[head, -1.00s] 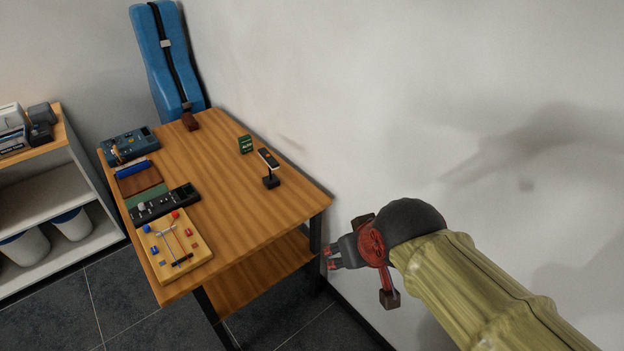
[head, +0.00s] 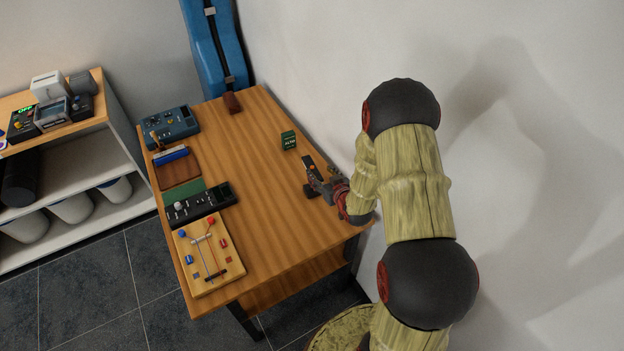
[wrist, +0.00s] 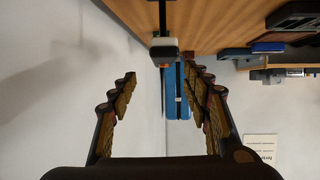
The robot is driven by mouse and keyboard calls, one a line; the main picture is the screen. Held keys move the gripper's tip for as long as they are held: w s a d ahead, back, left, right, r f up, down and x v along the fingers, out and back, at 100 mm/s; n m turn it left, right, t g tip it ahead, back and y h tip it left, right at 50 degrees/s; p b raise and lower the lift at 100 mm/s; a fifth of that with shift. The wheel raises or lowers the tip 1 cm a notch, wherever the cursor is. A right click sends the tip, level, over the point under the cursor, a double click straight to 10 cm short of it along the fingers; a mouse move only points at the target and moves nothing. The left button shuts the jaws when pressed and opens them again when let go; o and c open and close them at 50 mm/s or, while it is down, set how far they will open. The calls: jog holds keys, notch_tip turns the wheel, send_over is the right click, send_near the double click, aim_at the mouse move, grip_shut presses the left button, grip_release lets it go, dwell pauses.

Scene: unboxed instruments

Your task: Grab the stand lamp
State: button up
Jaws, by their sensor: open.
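The stand lamp (head: 309,164) is a small dark stand with a flat tilted head and an orange spot, upright near the table's right edge. My gripper (head: 320,184) is close beside it on its right, partly covering its stem. In the wrist view the lamp (wrist: 164,48) appears upside down, hanging from the top of the picture. It lines up with the gap between my open fingers (wrist: 162,76), just beyond the fingertips. Nothing is held. I cannot tell whether a finger touches the lamp.
The wooden table (head: 262,225) carries a green box (head: 289,140) behind the lamp. A wooden circuit board (head: 207,255), a black device (head: 198,205) and a blue meter (head: 174,126) lie at left. A white wall (head: 540,130) bounds the right. The table's middle is clear.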

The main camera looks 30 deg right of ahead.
aim_at(313, 169)
jog(key=shift+d+f, duration=0.15)
jog(key=shift+f, duration=0.4)
jog(key=shift+a+x, duration=0.2)
jog(key=shift+x, duration=1.65)
jog(key=shift+a+x, duration=0.15)
jog(key=shift+x, duration=1.7)
jog(key=shift+a+r, duration=0.1)
jog(key=shift+r, duration=0.05)
jog(key=shift+c, duration=0.2)
jog(key=c, duration=1.1)
jog(key=shift+w, duration=0.1)
grip_shut()
